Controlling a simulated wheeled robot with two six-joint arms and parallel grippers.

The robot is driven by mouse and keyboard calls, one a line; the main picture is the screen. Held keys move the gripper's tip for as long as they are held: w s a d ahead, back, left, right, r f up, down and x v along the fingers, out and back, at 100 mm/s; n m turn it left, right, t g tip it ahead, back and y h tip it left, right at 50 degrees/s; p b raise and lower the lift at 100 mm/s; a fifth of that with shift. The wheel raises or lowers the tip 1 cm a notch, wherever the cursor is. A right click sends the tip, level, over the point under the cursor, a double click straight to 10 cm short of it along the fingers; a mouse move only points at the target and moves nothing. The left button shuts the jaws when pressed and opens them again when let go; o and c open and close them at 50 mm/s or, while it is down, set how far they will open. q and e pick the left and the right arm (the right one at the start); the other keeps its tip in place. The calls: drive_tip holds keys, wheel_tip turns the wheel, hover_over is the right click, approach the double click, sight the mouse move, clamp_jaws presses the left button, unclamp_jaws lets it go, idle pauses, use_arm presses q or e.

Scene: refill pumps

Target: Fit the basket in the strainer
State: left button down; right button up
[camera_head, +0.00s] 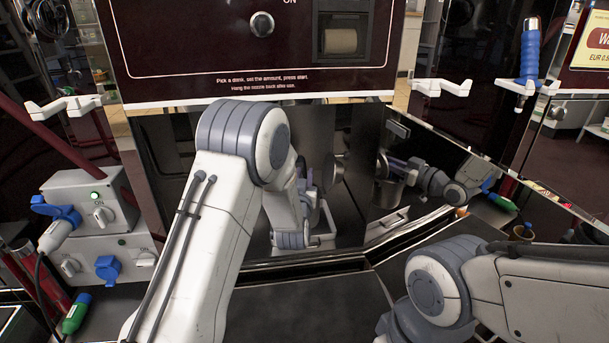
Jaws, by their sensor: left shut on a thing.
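My left arm reaches into the open lower bay of the machine, and its gripper (307,190) is at the back of the bay, small and partly hidden behind my own forearm. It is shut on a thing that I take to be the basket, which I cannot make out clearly. The strainer cannot be told apart for certain among the grey metal parts in the bay. A mirrored image of my arm beside a metal cylinder shows in the shiny panel on the right. My right arm is at the lower right, with its gripper out of view.
A white tray-like part (322,228) lies low in the bay. At the left stands a grey socket box (95,215) with blue plugs. White hooks (440,87) and a blue-handled nozzle (530,55) are at the upper right. A dark counter (310,300) spans the front.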

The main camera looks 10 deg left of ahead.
use_arm(q)
drive_tip(key=shift+f+b, duration=0.3)
drive_tip(key=shift+f, duration=0.1)
drive_tip(key=c, duration=0.6)
unclamp_jaws()
drive_tip(key=shift+s, duration=0.1)
drive_tip(key=s+p, duration=0.1)
drive_tip(key=s, duration=0.2)
drive_tip(key=s+d+p, duration=0.1)
drive_tip(key=s, duration=0.2)
drive_tip(key=s+p, duration=0.1)
drive_tip(key=s, duration=0.3)
drive_tip(key=shift+s+d, duration=0.1)
drive_tip(key=shift+d, duration=0.1)
